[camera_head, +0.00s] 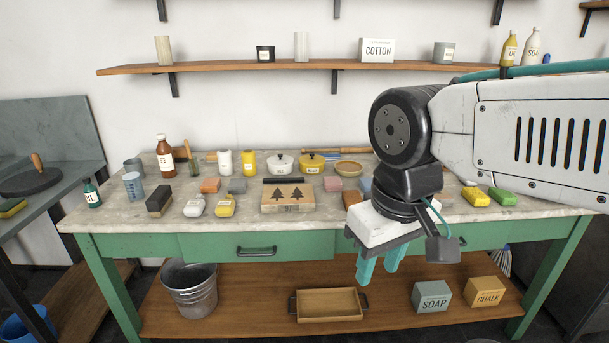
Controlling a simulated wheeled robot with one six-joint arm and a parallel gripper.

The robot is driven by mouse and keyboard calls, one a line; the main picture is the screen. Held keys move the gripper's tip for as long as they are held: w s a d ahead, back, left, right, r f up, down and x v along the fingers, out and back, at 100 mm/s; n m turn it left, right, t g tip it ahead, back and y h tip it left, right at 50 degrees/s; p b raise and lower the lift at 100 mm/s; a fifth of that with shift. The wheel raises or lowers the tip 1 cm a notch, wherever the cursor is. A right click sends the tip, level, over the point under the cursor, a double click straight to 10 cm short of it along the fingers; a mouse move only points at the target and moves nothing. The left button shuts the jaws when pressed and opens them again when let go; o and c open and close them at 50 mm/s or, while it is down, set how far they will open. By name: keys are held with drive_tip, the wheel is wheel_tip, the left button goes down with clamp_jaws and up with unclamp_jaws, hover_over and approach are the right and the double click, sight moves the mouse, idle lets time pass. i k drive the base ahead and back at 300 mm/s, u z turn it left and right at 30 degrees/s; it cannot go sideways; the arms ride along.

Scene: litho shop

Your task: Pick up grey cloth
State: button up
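A small grey folded piece (237,186), which looks like the grey cloth, lies on the stone tabletop left of the middle. It is between a salmon-coloured block (210,185) and a wooden block with a tree print (288,197). It is too small to be sure of its material. My gripper (378,270) hangs at the right in front of the table's front edge, pointing down, well right of the grey piece. Its two teal fingers are apart, with nothing seen between them. My arm hides part of the right tabletop.
White (225,163) and yellow (249,163) bottles and two lidded pots (280,164) stand behind the grey piece. White (194,206) and yellow (225,206) bottles lie in front of it. A dark brush (159,200) is left. A wall shelf (215,68) hangs above.

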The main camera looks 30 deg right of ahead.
sight(235, 185)
drive_tip(key=u, duration=0.45)
drive_tip(key=i, duration=0.45)
drive_tip(key=u, duration=0.75)
drive_tip(key=i, duration=1.25)
drive_tip(key=z, duration=1)
drive_tip(key=i, duration=0.45)
drive_tip(key=z, duration=0.45)
